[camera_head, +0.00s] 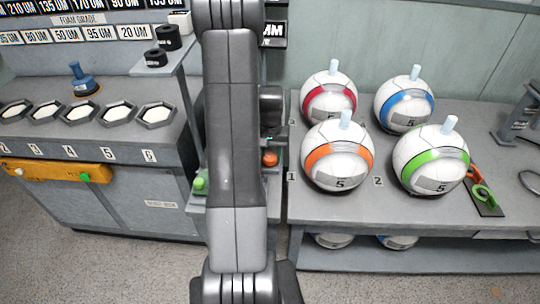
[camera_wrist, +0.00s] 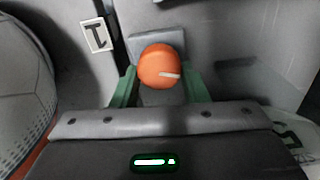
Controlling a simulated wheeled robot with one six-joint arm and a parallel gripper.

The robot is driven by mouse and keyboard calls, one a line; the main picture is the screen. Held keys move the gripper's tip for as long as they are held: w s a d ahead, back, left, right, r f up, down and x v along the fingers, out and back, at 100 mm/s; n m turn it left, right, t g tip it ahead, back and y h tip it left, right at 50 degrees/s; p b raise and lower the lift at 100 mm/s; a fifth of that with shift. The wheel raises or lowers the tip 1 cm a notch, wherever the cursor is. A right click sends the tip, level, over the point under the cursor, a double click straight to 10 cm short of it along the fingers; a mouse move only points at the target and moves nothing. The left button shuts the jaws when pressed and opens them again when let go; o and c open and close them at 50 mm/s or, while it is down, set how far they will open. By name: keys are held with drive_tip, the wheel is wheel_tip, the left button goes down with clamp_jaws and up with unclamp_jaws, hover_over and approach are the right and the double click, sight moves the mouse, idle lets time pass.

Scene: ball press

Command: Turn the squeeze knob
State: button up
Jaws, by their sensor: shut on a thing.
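An orange knob (camera_wrist: 159,66) with a white line on its face shows in the wrist view, just beyond the dark body of my gripper (camera_wrist: 160,92). My gripper is shut on the knob; the exact contact is partly hidden by the gripper's own body. In the head view the orange knob (camera_head: 270,159) sits right of my arm, on the stand between the two benches. The white line on it is tilted slightly from level. A green knob (camera_head: 200,184) sits left of my arm. My arm hides most of the press.
Several white balls with coloured bands, one orange (camera_head: 338,158) and one green (camera_head: 431,160), rest on the right bench (camera_head: 330,208). The left bench (camera_head: 130,140) has a row of foam pads and a blue-handled tool (camera_head: 83,80). A ball (camera_wrist: 22,95) is close on the wrist view's left.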

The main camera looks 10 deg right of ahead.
sight(271, 155)
drive_tip(key=shift+m+b, duration=0.3)
drive_tip(key=shift+m, duration=1.1)
drive_tip(key=o, duration=1)
drive_tip(key=shift+c, duration=0.2)
wheel_tip(271, 155, up, 14)
drive_tip(key=shift+f, duration=0.1)
